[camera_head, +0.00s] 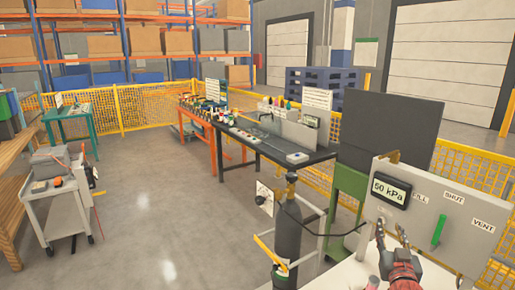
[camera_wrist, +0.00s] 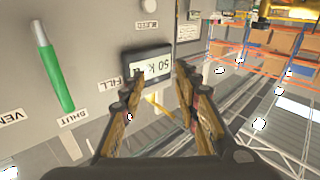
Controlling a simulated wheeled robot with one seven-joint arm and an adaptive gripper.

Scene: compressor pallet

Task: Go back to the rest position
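My gripper (camera_head: 390,229) is in front of the lower left part of a grey control panel (camera_head: 466,247) in the head view. In the wrist view my gripper (camera_wrist: 158,78) has its two fingers apart with nothing held between them. The panel's display (camera_head: 390,191) reads 50 kPa; in the wrist view the display (camera_wrist: 150,66) appears upside down beyond the fingertips. A green lever (camera_head: 438,232) stands below the SHUT label, to the right of my gripper. The green lever (camera_wrist: 54,68) also shows at the left of the wrist view, apart from the fingers.
A dark gas cylinder (camera_head: 288,235) with a black hose stands left of the panel. A dark board (camera_head: 388,128) rises behind it. A black-topped workbench (camera_head: 262,150) stands further back. A grey cart (camera_head: 60,205) is at the left. The floor (camera_head: 165,190) between is clear.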

